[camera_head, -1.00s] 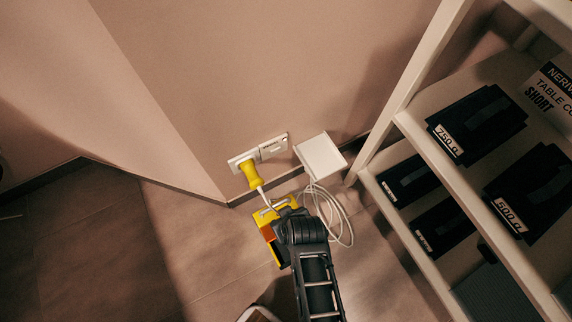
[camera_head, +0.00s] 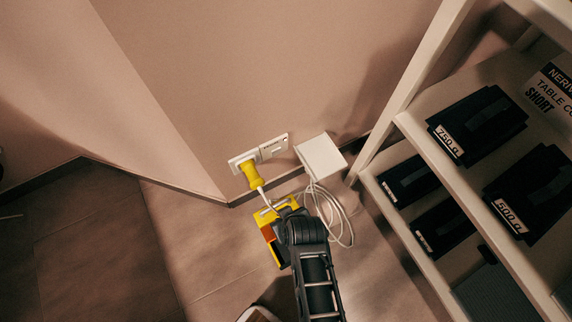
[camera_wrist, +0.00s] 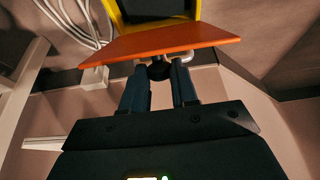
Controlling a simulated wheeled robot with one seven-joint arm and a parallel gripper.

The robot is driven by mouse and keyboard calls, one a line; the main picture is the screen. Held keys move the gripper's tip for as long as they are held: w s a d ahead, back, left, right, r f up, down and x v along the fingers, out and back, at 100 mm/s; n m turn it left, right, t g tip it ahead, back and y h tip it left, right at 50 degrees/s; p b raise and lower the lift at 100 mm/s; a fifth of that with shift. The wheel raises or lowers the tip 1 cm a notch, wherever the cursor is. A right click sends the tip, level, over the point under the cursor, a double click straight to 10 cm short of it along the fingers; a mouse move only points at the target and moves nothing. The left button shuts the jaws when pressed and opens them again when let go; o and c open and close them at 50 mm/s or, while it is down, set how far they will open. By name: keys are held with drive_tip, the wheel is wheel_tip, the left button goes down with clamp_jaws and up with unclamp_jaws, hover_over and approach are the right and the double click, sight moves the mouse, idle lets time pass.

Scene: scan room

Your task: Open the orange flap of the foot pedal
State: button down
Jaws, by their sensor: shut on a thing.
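The foot pedal (camera_head: 269,214) is yellow with a dark inside and stands on the floor below the wall socket. Its orange flap (camera_head: 268,231) shows at its left side in the head view, partly hidden by my arm. In the wrist view the orange flap (camera_wrist: 165,44) spans the upper middle, with the yellow housing (camera_wrist: 184,9) and its dark inside beyond it. My gripper (camera_wrist: 160,66) is at the flap's near edge, its two fingers shut on a part at that edge. A dark round piece and a metal bar show between the fingertips; the exact contact is partly hidden.
A yellow plug (camera_head: 255,176) sits in the white wall socket (camera_head: 258,152), its cable running down to the pedal. A white box (camera_head: 320,155) and a coiled white cable (camera_head: 335,213) are right of it. A shelf rack (camera_head: 408,122) with dark boxes stands at right. Floor to the left is clear.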

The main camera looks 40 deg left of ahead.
drive_tip(key=shift+w+a+r+h+p, duration=0.25)
drive_tip(key=shift+a+h+p, duration=0.1)
drive_tip(key=shift+a, duration=0.25)
drive_tip(key=shift+w+a+g+h, duration=0.3)
drive_tip(key=shift+a+g+h, duration=0.3)
drive_tip(key=shift+a+h, duration=0.35)
drive_tip(key=shift+d, duration=0.1)
drive_tip(key=c, duration=0.9)
unclamp_jaws()
wheel_tip(320, 180, up, 8)
drive_tip(key=d+p, duration=0.1)
drive_tip(key=p, duration=0.3)
drive_tip(key=shift+s+f, duration=0.15)
drive_tip(key=shift+s, duration=0.05)
